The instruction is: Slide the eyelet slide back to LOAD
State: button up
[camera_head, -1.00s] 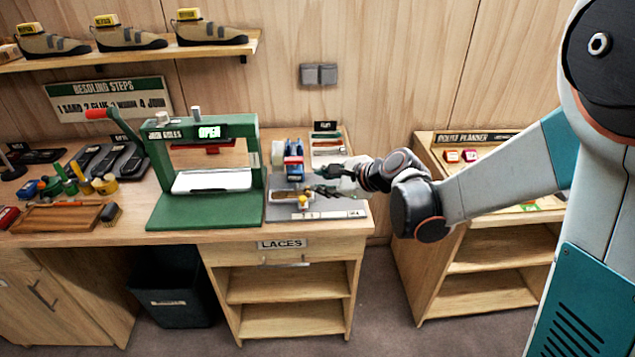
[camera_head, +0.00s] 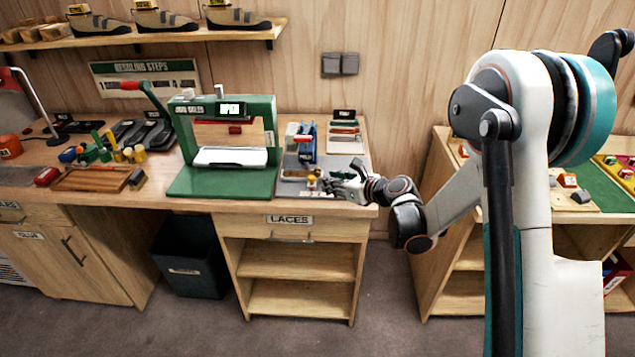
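A small blue-framed device (camera_head: 307,142) with a red part stands on a grey plate (camera_head: 290,188) at the right end of the workbench, beside the green press. A small yellow knob (camera_head: 311,180) shows low in front of it; it may belong to the eyelet slide, but the slide and any LOAD mark are too small to make out. My gripper (camera_head: 332,186) reaches in from the right, low over the plate, just right of the yellow knob. I cannot tell whether it touches the knob, and its fingers are too small to judge.
The green press (camera_head: 225,183) with its OPEN display stands left of the plate. Small tools (camera_head: 345,135) lie in a tray behind. A shelf of shoes (camera_head: 150,33) hangs above. A second wooden unit (camera_head: 440,210) stands to the right, past a floor gap.

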aim_at(314, 178)
jog(key=b+x, duration=0.1)
jog(key=x, duration=0.7)
jog(key=shift+s, duration=0.1)
grip_shut()
